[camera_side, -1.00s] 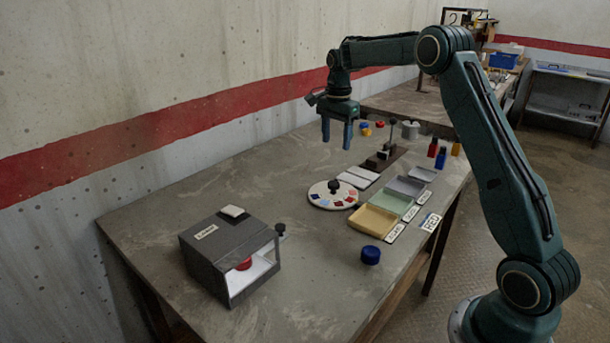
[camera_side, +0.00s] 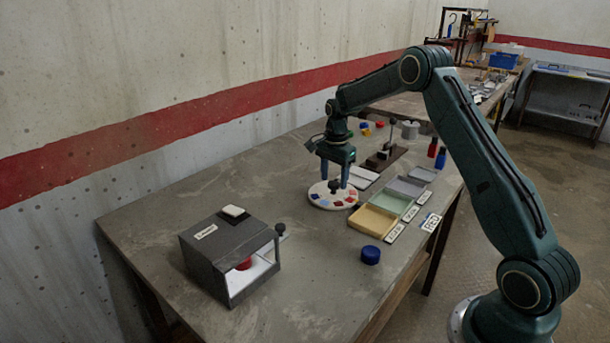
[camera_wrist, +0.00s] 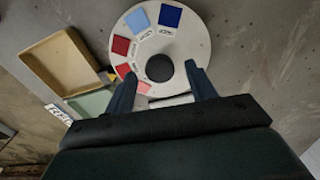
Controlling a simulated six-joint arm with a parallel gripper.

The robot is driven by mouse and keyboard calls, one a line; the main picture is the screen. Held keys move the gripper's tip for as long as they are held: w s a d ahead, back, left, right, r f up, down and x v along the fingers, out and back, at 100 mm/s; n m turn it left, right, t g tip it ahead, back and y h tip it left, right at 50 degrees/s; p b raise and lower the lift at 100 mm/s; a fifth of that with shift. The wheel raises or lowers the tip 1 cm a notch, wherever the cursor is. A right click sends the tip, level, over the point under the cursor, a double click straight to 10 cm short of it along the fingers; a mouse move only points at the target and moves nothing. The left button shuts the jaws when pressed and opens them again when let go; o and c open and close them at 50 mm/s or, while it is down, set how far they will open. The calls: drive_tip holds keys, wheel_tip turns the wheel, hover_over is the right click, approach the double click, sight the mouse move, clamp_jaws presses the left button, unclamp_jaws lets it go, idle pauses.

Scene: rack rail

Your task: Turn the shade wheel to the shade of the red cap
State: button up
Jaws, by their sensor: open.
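The shade wheel (camera_side: 322,199) is a white disc with red, pink and blue patches and a black knob (camera_side: 335,187), lying flat on the table. In the wrist view the wheel (camera_wrist: 196,42) shows its patches on the left and top, and the knob (camera_wrist: 159,68) is at its middle. My gripper (camera_side: 337,182) is open, its fingers on either side of the knob; I cannot tell whether they touch it. In the wrist view my gripper (camera_wrist: 160,80) has the knob between its fingertips. The red cap (camera_side: 244,264) sits inside the grey box (camera_side: 207,256) at the front left.
Yellow, green and grey trays (camera_side: 373,221) stand right of the wheel. A blue cap (camera_side: 371,255) lies in front of them. A post on a dark base (camera_side: 384,158) and small bottles (camera_side: 440,158) stand behind. The table between box and wheel is clear.

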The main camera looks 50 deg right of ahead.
drive_tip(key=shift+f, duration=0.6)
drive_tip(key=shift+c, duration=0.5)
clamp_jaws()
drive_tip(key=shift+n, duration=0.3)
drive_tip(key=n, duration=0.3)
drive_tip(key=shift+n, duration=2.2)
drive_tip(key=shift+r, duration=0.1)
